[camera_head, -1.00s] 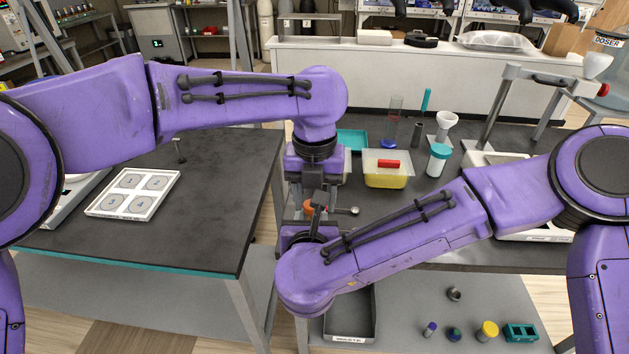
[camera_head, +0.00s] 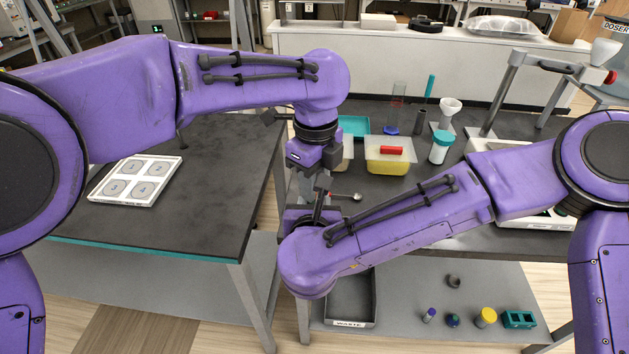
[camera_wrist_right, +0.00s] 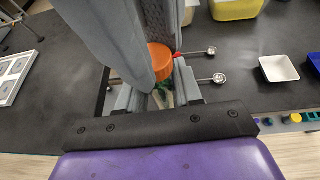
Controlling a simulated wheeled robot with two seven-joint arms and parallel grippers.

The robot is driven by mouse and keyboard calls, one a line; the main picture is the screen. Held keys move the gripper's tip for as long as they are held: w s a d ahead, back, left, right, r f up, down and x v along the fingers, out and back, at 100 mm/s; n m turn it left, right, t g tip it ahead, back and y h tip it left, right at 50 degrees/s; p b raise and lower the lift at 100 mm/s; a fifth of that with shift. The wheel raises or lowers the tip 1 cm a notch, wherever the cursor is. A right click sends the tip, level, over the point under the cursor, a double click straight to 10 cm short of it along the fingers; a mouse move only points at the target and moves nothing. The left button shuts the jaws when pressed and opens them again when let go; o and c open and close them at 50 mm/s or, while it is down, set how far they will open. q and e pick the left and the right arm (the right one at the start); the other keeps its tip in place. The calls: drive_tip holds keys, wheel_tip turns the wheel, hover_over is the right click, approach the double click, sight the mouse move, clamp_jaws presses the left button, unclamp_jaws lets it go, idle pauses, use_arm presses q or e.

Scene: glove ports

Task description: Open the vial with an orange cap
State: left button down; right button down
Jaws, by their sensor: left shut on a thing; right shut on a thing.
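The orange cap (camera_wrist_right: 160,62) shows in the right wrist view between the grey fingers of my left gripper, which is shut on it. In the head view the cap is hidden behind my left gripper (camera_head: 322,172), which points down above my right gripper (camera_head: 320,205). My right gripper is shut on the vial (camera_wrist_right: 164,98), of which only a small greenish part shows between the fingers below the cap. I cannot tell whether the cap still touches the vial.
A yellow tub (camera_head: 388,182) with a red-handled lid, a white jar with teal lid (camera_head: 440,147) and a funnel (camera_head: 450,108) stand behind. Metal spoons (camera_wrist_right: 215,78) lie close to the grippers. A waste tray (camera_head: 350,300) is on the lower shelf. The left table (camera_head: 215,190) is mostly clear.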

use_arm(q)
drive_tip(key=n, duration=0.7)
drive_tip(key=shift+w+d+r, duration=0.1)
drive_tip(key=shift+d, duration=0.1)
drive_tip(key=n, duration=0.3)
drive_tip(key=shift+n, duration=0.3)
drive_tip(key=n, duration=0.5)
drive_tip(key=shift+a, duration=0.2)
drive_tip(key=n, duration=0.3)
drive_tip(key=shift+a+r+n, duration=0.1)
drive_tip(key=shift+n, duration=0.3)
drive_tip(key=c, duration=0.9)
unclamp_jaws()
drive_tip(key=shift+a, duration=0.1)
